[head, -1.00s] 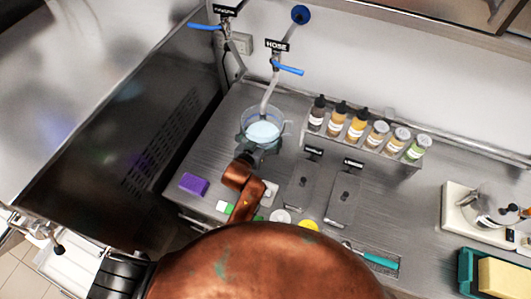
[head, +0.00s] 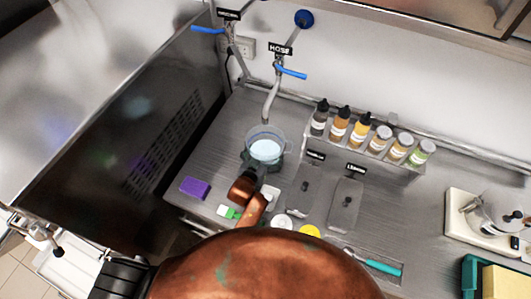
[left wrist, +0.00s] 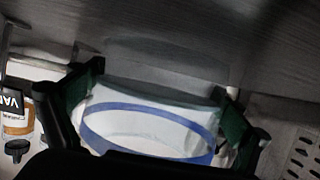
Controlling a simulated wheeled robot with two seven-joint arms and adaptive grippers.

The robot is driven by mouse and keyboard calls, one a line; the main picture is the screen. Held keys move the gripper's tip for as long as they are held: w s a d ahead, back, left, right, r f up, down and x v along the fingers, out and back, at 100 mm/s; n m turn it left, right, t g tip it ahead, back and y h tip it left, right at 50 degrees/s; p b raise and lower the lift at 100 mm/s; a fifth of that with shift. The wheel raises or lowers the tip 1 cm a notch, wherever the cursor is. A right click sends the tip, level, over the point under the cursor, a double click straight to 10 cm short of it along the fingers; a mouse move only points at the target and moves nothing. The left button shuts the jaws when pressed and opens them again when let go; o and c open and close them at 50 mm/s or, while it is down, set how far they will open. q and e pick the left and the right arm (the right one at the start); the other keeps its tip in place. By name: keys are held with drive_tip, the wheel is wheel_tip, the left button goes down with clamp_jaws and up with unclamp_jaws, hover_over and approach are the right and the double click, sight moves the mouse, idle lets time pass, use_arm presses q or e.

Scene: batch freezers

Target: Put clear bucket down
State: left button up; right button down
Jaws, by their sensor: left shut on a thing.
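The clear bucket (head: 265,148) is a see-through round container with pale contents and stands upright in the head view, in front of the hose spout. My left gripper (head: 258,164) is shut on its near side. In the left wrist view the bucket (left wrist: 150,125), with a blue ring, sits between the two green-padded fingers (left wrist: 160,100). I cannot tell whether its base touches the steel counter (head: 215,150). My right gripper is not in view.
The hose spout (head: 270,104) hangs just behind the bucket. A rack of several bottles (head: 360,135) stands to the right, two lidded wells (head: 345,203) nearer. A purple sponge (head: 195,188) lies left. Counter left of the bucket is clear.

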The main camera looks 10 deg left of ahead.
use_arm(q)
drive_tip(key=o, duration=1.5)
drive_tip(key=shift+f, duration=0.1)
drive_tip(key=v, duration=1.2)
drive_tip(key=shift+r, duration=0.2)
